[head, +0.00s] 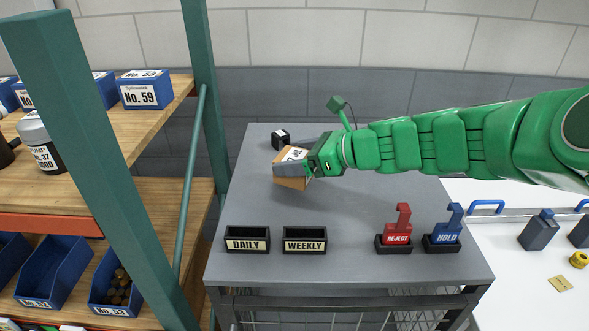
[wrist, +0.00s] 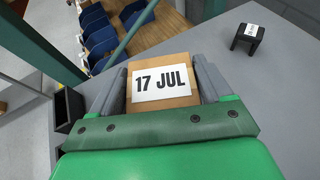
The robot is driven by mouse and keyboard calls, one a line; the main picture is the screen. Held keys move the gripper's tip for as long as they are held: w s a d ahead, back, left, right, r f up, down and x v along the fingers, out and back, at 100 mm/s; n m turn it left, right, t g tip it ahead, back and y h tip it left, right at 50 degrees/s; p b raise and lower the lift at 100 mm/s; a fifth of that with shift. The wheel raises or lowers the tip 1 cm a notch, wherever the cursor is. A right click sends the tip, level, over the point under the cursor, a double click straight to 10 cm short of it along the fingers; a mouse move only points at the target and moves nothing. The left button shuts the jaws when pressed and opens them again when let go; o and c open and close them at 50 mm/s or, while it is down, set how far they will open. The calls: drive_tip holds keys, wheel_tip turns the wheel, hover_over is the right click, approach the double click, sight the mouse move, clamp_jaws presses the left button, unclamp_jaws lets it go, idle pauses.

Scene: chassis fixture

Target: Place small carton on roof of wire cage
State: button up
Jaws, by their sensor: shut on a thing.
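The small carton (head: 291,181) is brown cardboard with a white label; in the wrist view the carton (wrist: 163,104) reads "17 JUL". My gripper (head: 295,168) is shut on it, with a grey finger on each side, as the wrist view shows too (wrist: 162,85). The carton is over the grey roof of the wire cage (head: 350,215), towards its back left. I cannot tell whether its underside touches the roof. The wire mesh (head: 400,306) shows below the roof's front edge.
Black DAILY (head: 247,245) and WEEKLY (head: 305,246) trays stand at the front left, red REJECT (head: 397,237) and blue HOLD (head: 442,238) tags at the front right. A green shelf post (head: 203,80) rises at the left. The roof's middle is clear.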

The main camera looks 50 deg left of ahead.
drive_tip(key=shift+w+a+f, duration=0.15)
drive_tip(key=shift+a+f, duration=0.05)
drive_tip(key=shift+f, duration=1.6)
drive_tip(key=shift+f, duration=0.15)
drive_tip(key=o, duration=1.2)
drive_tip(key=shift+w, duration=0.1)
drive_tip(key=v, duration=1.2)
drive_tip(key=shift+r, duration=0.2)
